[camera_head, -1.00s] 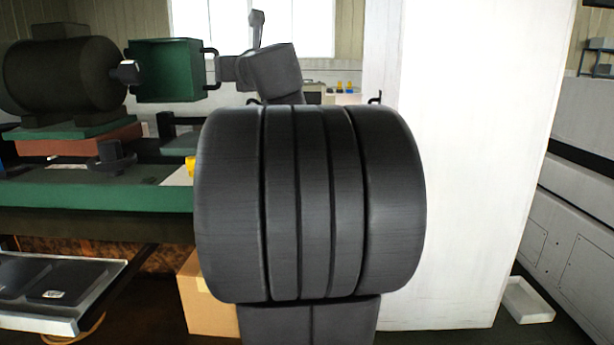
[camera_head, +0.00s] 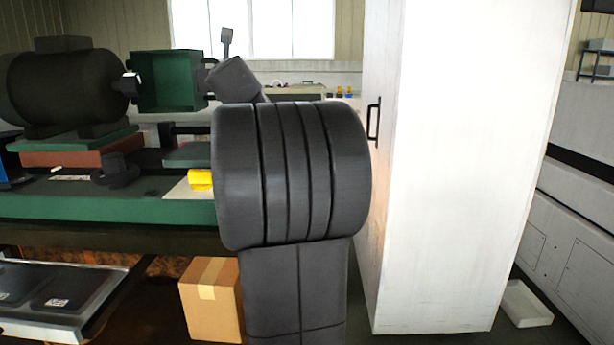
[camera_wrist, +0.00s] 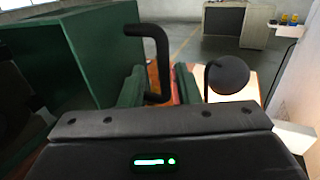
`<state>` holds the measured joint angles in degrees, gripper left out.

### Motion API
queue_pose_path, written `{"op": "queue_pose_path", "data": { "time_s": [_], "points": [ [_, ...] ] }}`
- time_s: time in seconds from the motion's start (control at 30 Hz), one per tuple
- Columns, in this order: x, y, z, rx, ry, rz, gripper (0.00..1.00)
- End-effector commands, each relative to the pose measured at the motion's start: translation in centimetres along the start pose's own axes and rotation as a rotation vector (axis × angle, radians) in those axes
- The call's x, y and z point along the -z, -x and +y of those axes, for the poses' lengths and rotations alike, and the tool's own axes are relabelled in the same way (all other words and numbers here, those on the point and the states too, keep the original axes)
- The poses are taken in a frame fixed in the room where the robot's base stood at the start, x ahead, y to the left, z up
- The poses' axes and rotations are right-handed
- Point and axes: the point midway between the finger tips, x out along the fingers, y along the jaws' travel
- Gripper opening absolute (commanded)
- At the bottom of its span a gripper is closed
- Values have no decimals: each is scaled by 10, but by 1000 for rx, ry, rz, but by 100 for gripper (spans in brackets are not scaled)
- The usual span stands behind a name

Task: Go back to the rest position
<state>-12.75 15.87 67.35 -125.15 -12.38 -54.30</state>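My arm stands in the middle of the head view. Its thick dark joint hides part of the workbench and cabinet behind it. A dark block with a thin upright piece, at the far end of my arm, shows above that joint, beside the green open box (camera_head: 168,82). In the wrist view the dark body of my gripper (camera_wrist: 160,122), with a green light, fills the bottom. No held object can be made out. A bent black handle (camera_wrist: 155,60) stands just beyond it, beside the green box (camera_wrist: 55,60).
The green workbench (camera_head: 110,208) with a dark motor (camera_head: 68,85) is at left. A yellow block (camera_head: 200,179) lies on it. A cardboard box (camera_head: 212,300) stands below. A white cabinet (camera_head: 460,170) is close at right. A white tray (camera_head: 526,303) lies on the floor.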

Motion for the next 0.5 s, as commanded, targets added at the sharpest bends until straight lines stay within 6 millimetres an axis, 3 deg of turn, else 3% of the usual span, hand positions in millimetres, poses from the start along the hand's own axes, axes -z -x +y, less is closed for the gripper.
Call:
{"op": "queue_pose_path", "data": {
  "time_s": [0.03,0.5],
  "points": [
    [-7,5,2,17,0,1,30],
    [-6,26,10,136,-3,-3,30]
  ]
}}
